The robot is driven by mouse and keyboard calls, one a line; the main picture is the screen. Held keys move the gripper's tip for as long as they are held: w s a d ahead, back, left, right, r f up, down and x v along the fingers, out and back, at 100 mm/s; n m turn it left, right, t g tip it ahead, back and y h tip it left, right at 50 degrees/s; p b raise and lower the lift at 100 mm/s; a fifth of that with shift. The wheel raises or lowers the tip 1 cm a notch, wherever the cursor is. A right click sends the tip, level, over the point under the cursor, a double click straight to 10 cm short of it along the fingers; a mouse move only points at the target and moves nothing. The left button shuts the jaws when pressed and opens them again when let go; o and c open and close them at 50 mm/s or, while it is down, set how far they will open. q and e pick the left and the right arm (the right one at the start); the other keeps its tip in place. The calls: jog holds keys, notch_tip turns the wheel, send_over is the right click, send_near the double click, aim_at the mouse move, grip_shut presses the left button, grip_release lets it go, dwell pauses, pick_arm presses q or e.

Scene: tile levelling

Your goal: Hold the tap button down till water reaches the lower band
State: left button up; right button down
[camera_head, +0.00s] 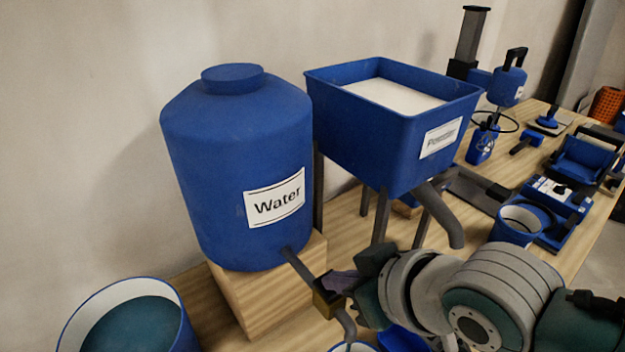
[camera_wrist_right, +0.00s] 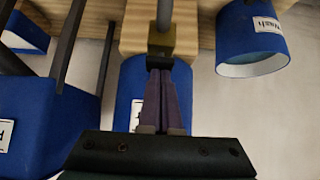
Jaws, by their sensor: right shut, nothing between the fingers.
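The blue water tank (camera_head: 235,150), labelled "Water", stands on a wooden block; its side also shows in the right wrist view (camera_wrist_right: 128,85). A grey pipe leads from it to the brass-coloured tap block (camera_head: 325,304), with a bent spout (camera_head: 349,325) below. My right gripper (camera_head: 333,282) is shut and empty, its purple-grey fingertips at the top of the tap block. In the right wrist view the fingertips (camera_wrist_right: 161,72) meet the tap block (camera_wrist_right: 173,47). The button is hidden; contact is unclear. Under the spout only a container's rim (camera_head: 352,346) shows; its water and bands are out of sight. My left gripper is not in view.
The blue powder hopper (camera_head: 365,135) stands on legs right of the tank, its grey chute (camera_head: 447,220) near my right arm. A wash bucket (camera_head: 72,330) with dark water is at lower left. Several blue tools and containers crowd the bench's right side.

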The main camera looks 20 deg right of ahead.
notch_tip(320, 180, up, 4)
jog(key=p, duration=0.3)
jog(key=shift+r, duration=0.1)
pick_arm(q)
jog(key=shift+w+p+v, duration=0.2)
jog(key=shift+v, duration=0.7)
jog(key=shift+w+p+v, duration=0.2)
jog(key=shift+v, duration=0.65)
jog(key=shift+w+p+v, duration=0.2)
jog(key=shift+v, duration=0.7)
pick_arm(e)
jog(key=v, duration=0.9)
jog(key=shift+s+f, duration=0.25)
jog(key=shift+s, duration=0.05)
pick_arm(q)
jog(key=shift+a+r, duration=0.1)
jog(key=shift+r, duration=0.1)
pick_arm(e)
jog(key=shift+d, duration=0.1)
